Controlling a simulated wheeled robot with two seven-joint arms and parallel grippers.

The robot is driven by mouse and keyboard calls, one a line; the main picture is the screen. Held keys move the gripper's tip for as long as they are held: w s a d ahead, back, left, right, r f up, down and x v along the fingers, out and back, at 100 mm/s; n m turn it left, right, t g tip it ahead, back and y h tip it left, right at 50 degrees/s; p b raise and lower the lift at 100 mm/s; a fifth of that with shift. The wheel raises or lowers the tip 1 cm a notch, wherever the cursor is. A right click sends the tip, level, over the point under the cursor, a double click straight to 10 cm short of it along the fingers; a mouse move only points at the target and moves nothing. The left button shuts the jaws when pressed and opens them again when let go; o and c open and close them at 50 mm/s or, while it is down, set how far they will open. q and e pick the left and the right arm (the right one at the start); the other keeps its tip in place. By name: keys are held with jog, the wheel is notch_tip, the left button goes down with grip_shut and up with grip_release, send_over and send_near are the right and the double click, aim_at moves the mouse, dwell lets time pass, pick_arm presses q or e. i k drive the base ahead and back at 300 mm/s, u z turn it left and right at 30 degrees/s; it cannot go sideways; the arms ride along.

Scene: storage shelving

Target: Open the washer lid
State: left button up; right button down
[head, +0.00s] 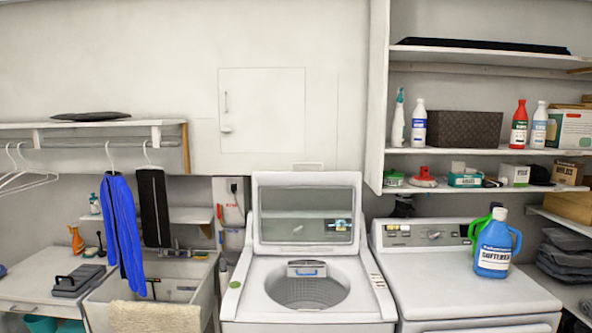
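The white washer (250,310) stands in the lower middle of the head view. Its lid (306,180) is raised and stands upright at the back, with a grey window (280,230) in it. The round drum opening (320,292) below the lid is uncovered, and its perforated inside shows. Neither of my grippers is in view, so their positions relative to the lid cannot be told.
A dryer (440,272) stands right of the washer, with a blue softener bottle (493,248) on top. A sink (205,280) with a beige towel (155,318) is on the left. Hanging clothes (125,235) are above it. Shelves (480,152) hold bottles and boxes.

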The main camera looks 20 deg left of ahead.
aim_at(322, 179)
jog(key=u, duration=0.75)
jog(key=i, duration=1.05)
jog(key=z, duration=0.25)
